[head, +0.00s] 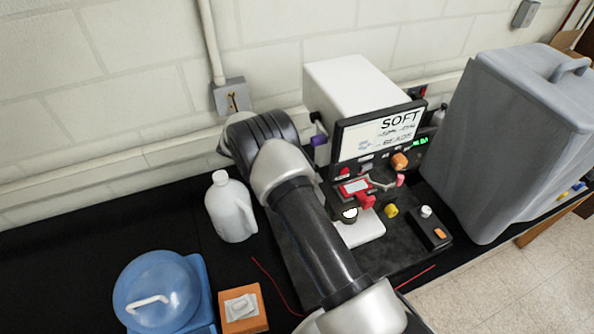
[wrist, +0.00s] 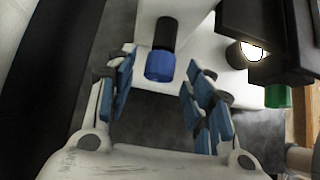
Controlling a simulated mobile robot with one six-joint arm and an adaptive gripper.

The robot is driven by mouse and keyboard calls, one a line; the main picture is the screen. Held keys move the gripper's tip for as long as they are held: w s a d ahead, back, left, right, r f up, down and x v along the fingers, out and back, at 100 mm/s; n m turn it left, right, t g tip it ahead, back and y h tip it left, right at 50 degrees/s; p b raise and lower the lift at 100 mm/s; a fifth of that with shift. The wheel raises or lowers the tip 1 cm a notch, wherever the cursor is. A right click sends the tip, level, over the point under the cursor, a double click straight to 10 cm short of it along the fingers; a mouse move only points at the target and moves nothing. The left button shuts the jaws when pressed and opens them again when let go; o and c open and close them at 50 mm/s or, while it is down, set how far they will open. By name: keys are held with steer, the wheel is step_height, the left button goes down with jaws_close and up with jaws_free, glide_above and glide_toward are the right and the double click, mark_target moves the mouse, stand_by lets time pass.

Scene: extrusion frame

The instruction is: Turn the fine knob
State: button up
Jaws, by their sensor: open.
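A knob with a black collar and a blue end (wrist: 159,66) sticks out from a pale housing in the wrist view. It looks like the fine knob, though I see no label on it. A purple-blue knob (head: 319,140) on the left side of the white machine (head: 345,85) in the head view may be the same one. My gripper (wrist: 157,88) is open, with blue finger pads on either side of the blue end. I cannot tell whether the fingertips reach as far as the knob. In the head view my arm hides the fingers.
A dark panel with a lit round lamp (wrist: 252,52) and a green part (wrist: 278,97) is right of my fingers. A white jug (head: 231,210), blue container (head: 158,290) and orange box (head: 243,308) stand left. A large grey bin (head: 520,140) stands right.

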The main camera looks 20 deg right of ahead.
steer(key=shift+d+f, duration=0.35)
steer(key=shift+f, duration=0.05)
steer(key=c, duration=1.1)
